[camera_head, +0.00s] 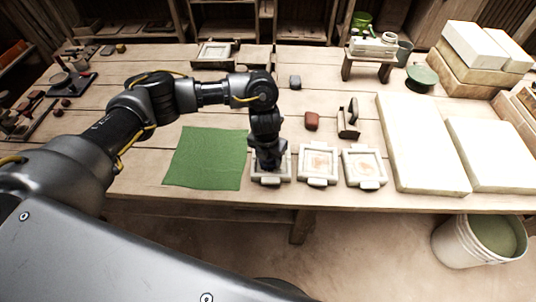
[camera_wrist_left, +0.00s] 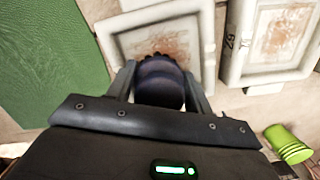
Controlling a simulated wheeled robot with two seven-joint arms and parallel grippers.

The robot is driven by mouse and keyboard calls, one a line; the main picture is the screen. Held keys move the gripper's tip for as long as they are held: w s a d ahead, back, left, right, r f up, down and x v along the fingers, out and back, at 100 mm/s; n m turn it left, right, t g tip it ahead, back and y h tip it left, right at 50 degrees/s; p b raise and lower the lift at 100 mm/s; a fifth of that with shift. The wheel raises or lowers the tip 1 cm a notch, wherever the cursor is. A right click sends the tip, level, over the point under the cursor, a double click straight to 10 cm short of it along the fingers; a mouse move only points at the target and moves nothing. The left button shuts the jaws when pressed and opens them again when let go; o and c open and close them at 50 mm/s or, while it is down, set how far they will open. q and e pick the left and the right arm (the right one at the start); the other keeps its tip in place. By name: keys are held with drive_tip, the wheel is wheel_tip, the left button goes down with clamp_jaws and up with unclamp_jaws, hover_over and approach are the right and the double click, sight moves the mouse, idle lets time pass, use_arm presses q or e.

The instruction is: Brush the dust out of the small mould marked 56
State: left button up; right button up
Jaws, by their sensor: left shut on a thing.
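Three small pale moulds stand in a row near the table's front edge: a left one (camera_head: 286,176), a middle one (camera_head: 318,180) and a right one (camera_head: 365,182). Reddish dust shows in the middle and right ones. My left gripper (camera_head: 268,163) points down over the left mould, partly hiding it. In the left wrist view it is shut on a dark rounded brush (camera_wrist_left: 160,85), whose dark bristle end is over the left mould (camera_wrist_left: 125,45); reddish dust shows beyond it. The neighbouring mould (camera_wrist_left: 232,68) bears a sideways number I cannot read surely. My right gripper is out of view.
A green cloth (camera_head: 208,158) lies left of the moulds. Large pale slabs (camera_head: 420,140) lie right. A white bucket (camera_head: 455,245) stands on the floor. A lime cup (camera_wrist_left: 288,145) shows in the wrist view.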

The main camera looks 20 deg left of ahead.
use_arm(q)
drive_tip(key=shift+w+d+f, duration=0.1)
drive_tip(key=shift+d, duration=0.55)
drive_tip(key=shift+d, duration=0.15)
drive_tip(key=shift+d, duration=0.65)
drive_tip(key=shift+w+b, duration=0.15)
drive_tip(key=shift+b, duration=0.15)
drive_tip(key=shift+w+a+b, duration=0.1)
drive_tip(key=shift+w+b, duration=0.2)
drive_tip(key=shift+w, duration=0.45)
drive_tip(key=shift+w+a+b, duration=0.25)
drive_tip(key=shift+w+b, duration=0.5)
drive_tip(key=shift+b, duration=0.2)
